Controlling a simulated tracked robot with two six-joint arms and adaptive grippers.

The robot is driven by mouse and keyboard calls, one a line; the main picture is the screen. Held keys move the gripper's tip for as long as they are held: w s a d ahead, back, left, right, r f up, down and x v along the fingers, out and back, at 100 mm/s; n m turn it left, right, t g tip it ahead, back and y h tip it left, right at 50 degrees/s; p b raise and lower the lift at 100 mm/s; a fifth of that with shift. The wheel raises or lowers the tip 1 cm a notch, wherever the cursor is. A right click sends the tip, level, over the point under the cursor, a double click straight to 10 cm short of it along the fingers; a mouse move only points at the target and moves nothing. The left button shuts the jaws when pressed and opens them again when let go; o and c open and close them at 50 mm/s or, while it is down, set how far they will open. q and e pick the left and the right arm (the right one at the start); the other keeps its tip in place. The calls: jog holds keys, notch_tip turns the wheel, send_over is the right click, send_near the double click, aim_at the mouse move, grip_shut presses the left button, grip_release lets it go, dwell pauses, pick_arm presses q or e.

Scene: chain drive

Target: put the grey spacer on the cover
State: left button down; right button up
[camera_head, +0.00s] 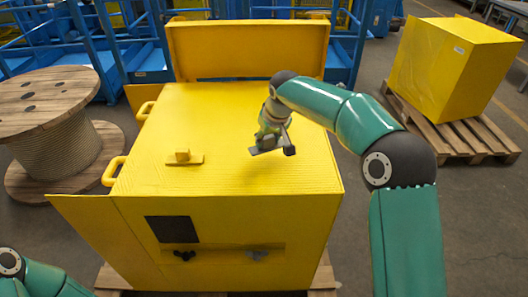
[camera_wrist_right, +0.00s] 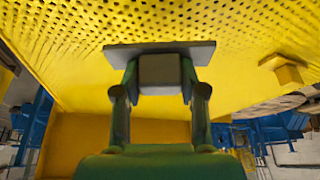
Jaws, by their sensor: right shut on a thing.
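The grey spacer (camera_head: 264,149) is a flat plate with a small block on it. My right gripper (camera_head: 272,132) is shut on that block and holds the spacer over the right half of the cover (camera_head: 220,110), the yellow perforated top of a large box. In the right wrist view, the fingers (camera_wrist_right: 160,80) grip the block from both sides, and the spacer's plate (camera_wrist_right: 190,47) lies beyond their tips, in front of the yellow cover (camera_wrist_right: 100,80). I cannot tell for sure whether the plate touches the cover. My left gripper is out of view.
A yellow block on a plate (camera_head: 183,157) sits on the cover's left part. A raised yellow panel (camera_head: 247,50) stands at the back. The cover between the yellow block and the spacer is clear. A wooden cable reel (camera_head: 55,140) stands left; a yellow box (camera_head: 450,65) on a pallet stands right.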

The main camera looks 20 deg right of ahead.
aim_at(269, 146)
jog(key=shift+f, duration=2.2)
jog(key=o, duration=1.2)
jog(key=shift+o, duration=0.2)
jog(key=shift+r, duration=0.1)
jog(key=v, duration=1.2)
jog(key=shift+b, duration=0.35)
